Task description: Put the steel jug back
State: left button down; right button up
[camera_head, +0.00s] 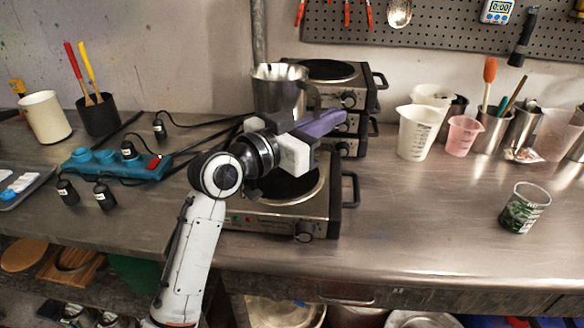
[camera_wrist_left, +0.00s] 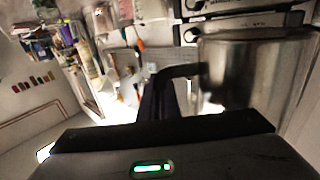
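The steel jug (camera_head: 277,92) is upright and appears raised above the front hot plate (camera_head: 325,208), in front of the stacked hot plates. In the left wrist view the jug (camera_wrist_left: 255,80) fills the right side, its handle reaching left to the fingers. My left gripper (camera_head: 318,124) is at the handle side of the jug. In the left wrist view its fingers (camera_wrist_left: 166,98) are close together and look shut on the handle. The gripper and wrist hide the jug's lower part in the head view. My right gripper is not in view.
The stacked hot plates (camera_head: 372,80) stand at the back. Measuring cups (camera_head: 416,132) and tool pots are at the back right. A green-stained beaker (camera_head: 523,208) stands at the right. A teal power strip (camera_head: 118,163) with cables lies left. The steel counter (camera_head: 430,220) is clear right of the front hot plate.

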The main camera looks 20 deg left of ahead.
pick_arm(q)
notch_tip(320, 180, down, 9)
jog(key=shift+r, duration=0.1)
dwell(0.3)
jog(key=shift+b, duration=0.3)
jog(key=shift+f, duration=0.2)
jog(key=c, duration=2)
grip_release()
jog(key=shift+f, duration=0.1)
